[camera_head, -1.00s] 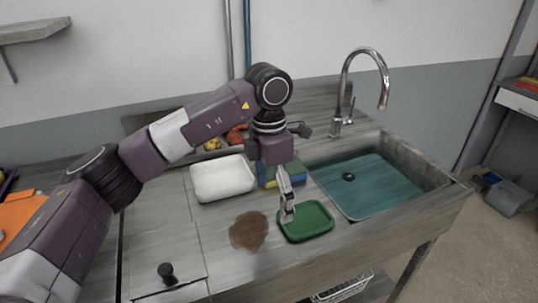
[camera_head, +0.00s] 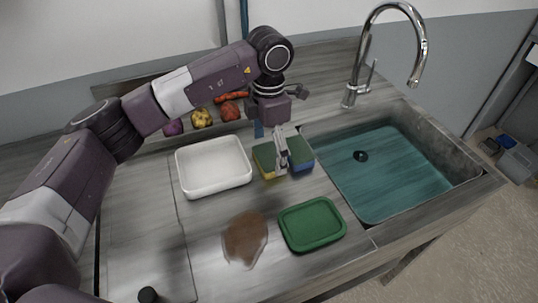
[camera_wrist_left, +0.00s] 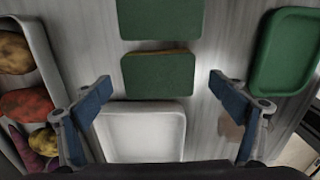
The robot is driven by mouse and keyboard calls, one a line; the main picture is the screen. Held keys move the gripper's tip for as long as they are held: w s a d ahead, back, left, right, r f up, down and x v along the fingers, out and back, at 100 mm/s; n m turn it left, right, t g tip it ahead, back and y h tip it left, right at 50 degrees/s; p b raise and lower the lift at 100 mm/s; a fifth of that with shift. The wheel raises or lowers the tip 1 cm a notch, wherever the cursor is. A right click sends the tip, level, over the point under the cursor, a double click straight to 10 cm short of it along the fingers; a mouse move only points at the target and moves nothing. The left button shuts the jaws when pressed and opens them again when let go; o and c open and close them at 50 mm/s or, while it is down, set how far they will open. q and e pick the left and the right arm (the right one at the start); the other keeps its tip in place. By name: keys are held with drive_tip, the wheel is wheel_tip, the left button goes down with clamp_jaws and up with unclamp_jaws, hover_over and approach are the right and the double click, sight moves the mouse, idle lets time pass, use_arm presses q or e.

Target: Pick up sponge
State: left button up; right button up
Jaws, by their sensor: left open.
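Two sponges stand side by side behind the green tray in the head view. The left sponge (camera_head: 263,158) has a green top and yellow side; the right sponge (camera_head: 303,161) shows blue and yellow sides. My left gripper (camera_head: 282,158) points down over them; whether it touches either is unclear. In the left wrist view the open left gripper (camera_wrist_left: 162,84) has its fingers wide apart, with one green-topped sponge (camera_wrist_left: 158,76) between and beyond them. The other green-topped sponge (camera_wrist_left: 160,18) is at the top edge. Nothing is held. My right gripper is not in view.
A white tray (camera_head: 181,169) stands left of the sponges, the green tray (camera_head: 312,224) in front. A brown stain (camera_head: 245,239) marks the counter. The sink (camera_head: 390,170) and faucet (camera_head: 365,50) are at right. Vegetables (camera_head: 201,117) lie behind the white tray.

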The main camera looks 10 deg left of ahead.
sight(269, 155)
use_arm(q)
drive_tip(key=shift+a+f, duration=0.1)
drive_tip(key=shift+f, duration=0.85)
drive_tip(key=shift+w+f, duration=0.1)
drive_tip(key=shift+f, duration=0.05)
drive_tip(key=c, duration=0.7)
drive_tip(key=shift+c, duration=0.5)
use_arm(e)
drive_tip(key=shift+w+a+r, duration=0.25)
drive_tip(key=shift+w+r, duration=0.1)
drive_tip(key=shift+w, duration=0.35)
use_arm(q)
drive_tip(key=shift+r, duration=0.6)
wheel_tip(269, 155, up, 19)
drive_tip(key=b, duration=0.1)
drive_tip(key=shift+b, duration=0.4)
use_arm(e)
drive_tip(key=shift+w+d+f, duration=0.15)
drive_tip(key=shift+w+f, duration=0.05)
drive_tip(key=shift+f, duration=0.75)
